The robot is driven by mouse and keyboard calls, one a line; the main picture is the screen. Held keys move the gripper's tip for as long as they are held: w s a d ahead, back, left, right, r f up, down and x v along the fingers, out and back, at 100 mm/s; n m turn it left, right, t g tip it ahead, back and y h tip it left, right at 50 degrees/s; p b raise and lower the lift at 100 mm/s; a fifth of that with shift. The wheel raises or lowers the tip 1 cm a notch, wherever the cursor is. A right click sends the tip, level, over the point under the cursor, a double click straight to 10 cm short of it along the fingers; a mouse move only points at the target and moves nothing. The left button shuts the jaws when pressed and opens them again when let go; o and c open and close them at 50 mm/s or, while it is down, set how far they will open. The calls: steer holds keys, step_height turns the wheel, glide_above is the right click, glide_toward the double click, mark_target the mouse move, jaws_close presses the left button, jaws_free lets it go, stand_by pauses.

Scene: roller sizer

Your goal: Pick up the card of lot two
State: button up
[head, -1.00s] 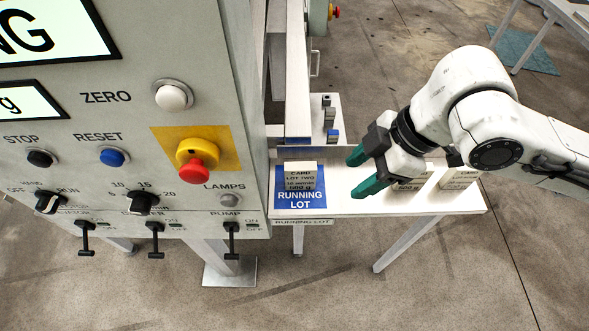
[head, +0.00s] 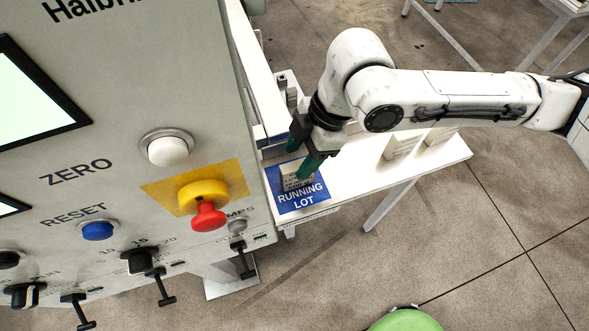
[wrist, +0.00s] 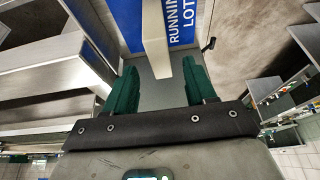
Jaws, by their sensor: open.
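The card of lot two (head: 297,178) is a beige card standing on the blue RUNNING LOT pad (head: 312,202) at the near left of the white table. Its print is partly covered by my gripper and too small to read clearly now. My gripper (head: 302,158) is open, with its green fingers pointing down at the card. In the wrist view, the pale edge of the card (wrist: 154,30) lies between the lines of the two open fingers (wrist: 160,75), close to the tips. I cannot tell whether a finger touches it.
Two more beige cards (head: 402,145) (head: 440,134) stand to the right on the white table (head: 360,172). The grey control cabinet, with its red stop button (head: 208,217), stands close on the left. A green round object (head: 405,321) shows at the bottom.

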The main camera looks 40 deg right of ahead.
mark_target(297, 165)
steer(key=shift+d+p+x, duration=0.15)
steer(key=shift+p+x, duration=0.25)
steer(key=shift+x, duration=1)
steer(key=shift+d+p+x, duration=0.15)
steer(key=shift+p+x, duration=0.2)
steer(key=shift+x, duration=1.1)
steer(key=shift+s+f, duration=0.1)
steer(key=shift+s, duration=0.1)
steer(key=shift+c, duration=0.4)
jaws_close()
